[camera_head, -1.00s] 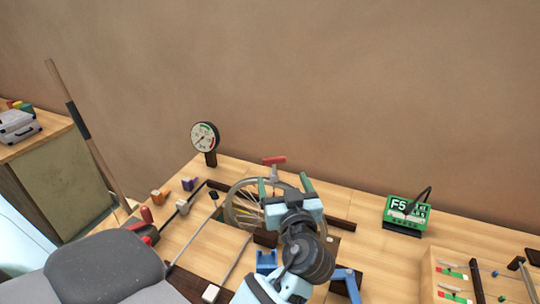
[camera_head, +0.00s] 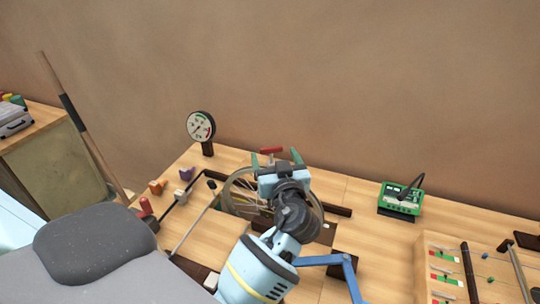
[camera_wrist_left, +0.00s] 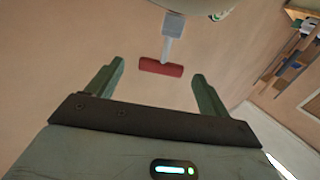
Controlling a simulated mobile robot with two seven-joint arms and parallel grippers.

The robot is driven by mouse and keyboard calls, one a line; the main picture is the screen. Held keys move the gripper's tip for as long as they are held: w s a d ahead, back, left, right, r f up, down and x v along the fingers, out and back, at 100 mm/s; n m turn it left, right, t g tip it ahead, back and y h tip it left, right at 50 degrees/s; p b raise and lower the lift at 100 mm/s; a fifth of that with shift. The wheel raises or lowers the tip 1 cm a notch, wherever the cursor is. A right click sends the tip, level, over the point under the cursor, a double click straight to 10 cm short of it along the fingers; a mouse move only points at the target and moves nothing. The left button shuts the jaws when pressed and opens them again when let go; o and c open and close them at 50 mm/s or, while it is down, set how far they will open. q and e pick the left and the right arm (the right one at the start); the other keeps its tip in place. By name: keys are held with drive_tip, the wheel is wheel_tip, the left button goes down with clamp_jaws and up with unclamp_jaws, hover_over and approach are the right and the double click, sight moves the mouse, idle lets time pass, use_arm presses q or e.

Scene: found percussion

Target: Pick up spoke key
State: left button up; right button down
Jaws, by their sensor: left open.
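The spoke key, apparently the red T-handle (camera_head: 271,150) with a grey shaft, shows just beyond the fingers of my left gripper (camera_head: 276,159). In the left wrist view its red crossbar (camera_wrist_left: 160,67) appears between the two green fingers of my left gripper (camera_wrist_left: 157,72), with clear gaps on both sides. The gripper is open and empty. In the head view the gripper hides the key's shaft. My right gripper is not in view.
A spoked wheel (camera_head: 229,193) lies behind my left gripper, partly hidden. A dial gauge (camera_head: 200,126) stands at the back left and a green display box (camera_head: 401,198) at the right. A blue bracket (camera_head: 349,272) stands at front right. Bare tabletop (camera_head: 375,240) lies between bracket and box.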

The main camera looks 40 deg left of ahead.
sight(272, 150)
use_arm(q)
drive_tip(key=x, duration=0.4)
drive_tip(key=shift+r+p, duration=0.3)
drive_tip(key=shift+p, duration=0.1)
drive_tip(key=shift+s, duration=0.1)
drive_tip(key=c, duration=1.1)
